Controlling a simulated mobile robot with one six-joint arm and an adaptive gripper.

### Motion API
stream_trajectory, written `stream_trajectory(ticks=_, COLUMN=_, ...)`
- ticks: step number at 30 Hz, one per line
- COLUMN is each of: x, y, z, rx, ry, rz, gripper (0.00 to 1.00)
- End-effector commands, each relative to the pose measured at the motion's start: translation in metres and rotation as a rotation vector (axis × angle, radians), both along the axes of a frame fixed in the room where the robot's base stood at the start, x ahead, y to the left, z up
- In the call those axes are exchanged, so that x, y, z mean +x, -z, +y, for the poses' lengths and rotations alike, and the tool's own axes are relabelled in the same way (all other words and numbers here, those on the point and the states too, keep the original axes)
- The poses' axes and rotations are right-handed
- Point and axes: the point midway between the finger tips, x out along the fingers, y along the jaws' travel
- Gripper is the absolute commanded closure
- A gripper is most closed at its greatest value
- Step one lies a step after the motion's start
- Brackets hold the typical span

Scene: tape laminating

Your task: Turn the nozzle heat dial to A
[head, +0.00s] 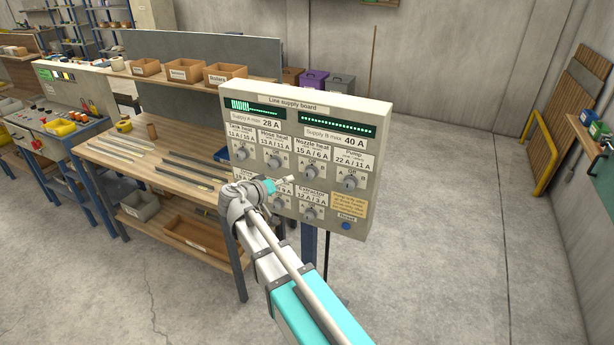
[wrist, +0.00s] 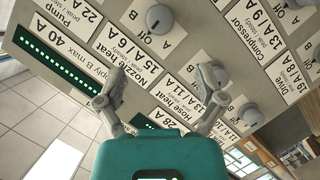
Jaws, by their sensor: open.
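The nozzle heat dial (head: 310,170) is a grey round knob in the upper row of the line supply board (head: 382,150), third from the left, under its white label (head: 312,149). In the wrist view the nozzle heat dial (wrist: 158,18) shows at the top, beyond my fingertips, with A, Off and B printed around it. My gripper (head: 284,184) is open and empty in front of the board, lower left of that dial. In the wrist view my gripper (wrist: 162,72) spreads its fingers over the labels, apart from the nozzle dial.
The hose heat dial (wrist: 216,72) lies behind my right finger in the wrist view. The pump dial (head: 349,181) is right of the nozzle dial. My arm hides part of the lower row. A workbench (head: 180,148) stands left; the floor on the right is clear.

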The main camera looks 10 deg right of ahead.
Motion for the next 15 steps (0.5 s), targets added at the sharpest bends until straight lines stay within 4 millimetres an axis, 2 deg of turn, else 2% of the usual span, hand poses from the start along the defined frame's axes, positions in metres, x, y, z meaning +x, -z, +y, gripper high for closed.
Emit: stream_trajectory(ticks=15, x=0.044, y=0.021, z=-0.052, rx=0.001, ry=0.002, rz=0.000, gripper=0.12)
